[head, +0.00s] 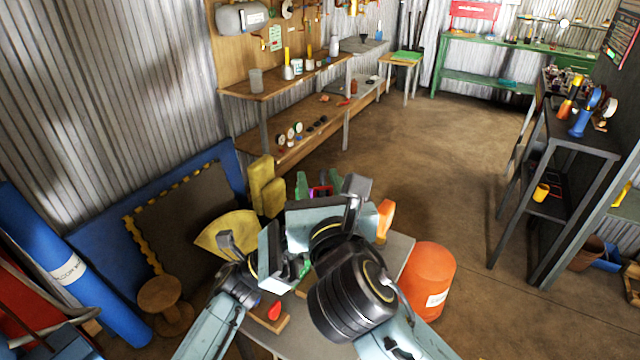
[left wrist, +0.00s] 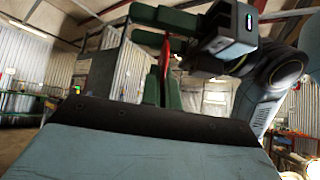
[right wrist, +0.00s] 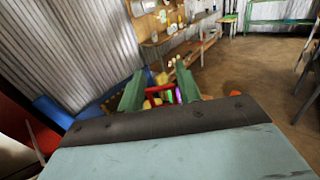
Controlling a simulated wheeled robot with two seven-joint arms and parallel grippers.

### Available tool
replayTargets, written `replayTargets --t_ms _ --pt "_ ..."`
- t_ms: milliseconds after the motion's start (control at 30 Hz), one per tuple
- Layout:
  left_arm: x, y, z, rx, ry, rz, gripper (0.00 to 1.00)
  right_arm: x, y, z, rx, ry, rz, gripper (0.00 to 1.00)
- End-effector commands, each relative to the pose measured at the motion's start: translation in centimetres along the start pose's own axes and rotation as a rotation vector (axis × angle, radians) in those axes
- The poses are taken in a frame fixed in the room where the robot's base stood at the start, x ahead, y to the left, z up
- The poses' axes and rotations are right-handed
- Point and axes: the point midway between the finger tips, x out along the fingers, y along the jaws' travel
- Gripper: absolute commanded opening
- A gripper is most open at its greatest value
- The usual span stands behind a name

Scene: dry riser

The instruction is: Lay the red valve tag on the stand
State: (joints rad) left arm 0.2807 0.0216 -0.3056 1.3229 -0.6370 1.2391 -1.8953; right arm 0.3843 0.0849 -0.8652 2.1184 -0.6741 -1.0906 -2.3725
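In the left wrist view, a thin red piece (left wrist: 165,60), which looks like the valve tag seen edge-on, stands upright between the close-set green fingers of my left gripper (left wrist: 162,88). My left gripper (head: 302,268) is low over the table in the head view, partly hidden by my right arm. My right gripper (head: 318,186) is just above and beyond it. Its green fingers are apart in the right wrist view (right wrist: 160,88), with no held thing visible between them. A red teardrop shape (head: 275,310) lies on a small wooden piece (head: 265,322), perhaps the stand.
The grey table (head: 400,247) is mostly hidden by my arms. An orange bucket (head: 428,280) stands at its right. Open floor (head: 430,150) lies beyond, with a dark shelf (head: 570,140) at right.

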Motion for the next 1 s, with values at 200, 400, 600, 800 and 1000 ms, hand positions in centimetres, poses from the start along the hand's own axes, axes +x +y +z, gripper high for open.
replayTargets --t_ms 200,400,600,800,1000 --pt "0.0 0.0 0.0 0.0 0.0 0.0 0.0 0.0 0.0 0.0 0.0 0.001 0.001 0.05" --pt "0.0 0.0 0.0 0.0 0.0 0.0 0.26 0.0 0.0 0.0 0.0 0.0 0.001 0.03" --pt "0.0 0.0 0.0 0.0 0.0 0.0 0.28 0.0 0.0 0.0 0.0 0.0 0.0 0.03" --pt "-0.8 0.1 -0.1 -0.001 0.002 0.002 0.28 0.0 0.0 0.0 0.0 0.0 0.0 0.03" --pt "-4.5 0.1 -0.1 -0.001 0.004 0.004 0.28 0.0 0.0 0.0 0.0 0.0 0.0 0.03"
